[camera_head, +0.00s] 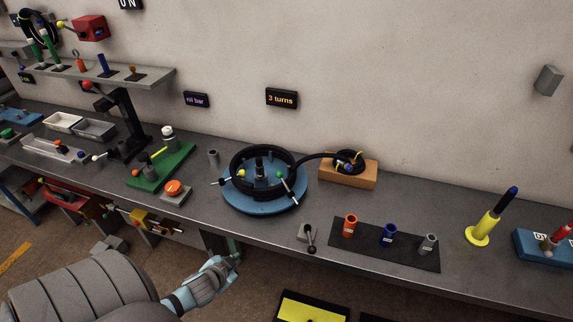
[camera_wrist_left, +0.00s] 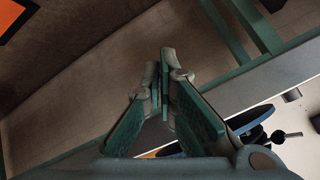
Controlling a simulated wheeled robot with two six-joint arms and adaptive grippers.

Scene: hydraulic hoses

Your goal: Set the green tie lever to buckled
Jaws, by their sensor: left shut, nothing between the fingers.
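A black round hose ring sits on a blue round base (camera_head: 265,208) on the bench. The green tie lever (camera_head: 282,178), with a green ball and a thin arm, is at the ring's front right side. A yellow-balled lever (camera_head: 241,173) is at its left. Whether the green lever is buckled is too small to tell. My left gripper (camera_head: 234,259) is shut and empty, in front of the bench edge, below and left of the blue base. In the left wrist view its fingers (camera_wrist_left: 165,75) meet, and part of the blue base (camera_wrist_left: 252,117) shows at lower right.
A small grey block with a black-knobbed lever (camera_head: 309,237) stands right of the base. A dark mat (camera_head: 385,250) holds three coloured cups. An orange button box (camera_head: 174,190) and green plate (camera_head: 150,178) lie left. A wooden block (camera_head: 347,176) stands behind right, with a hose reaching it.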

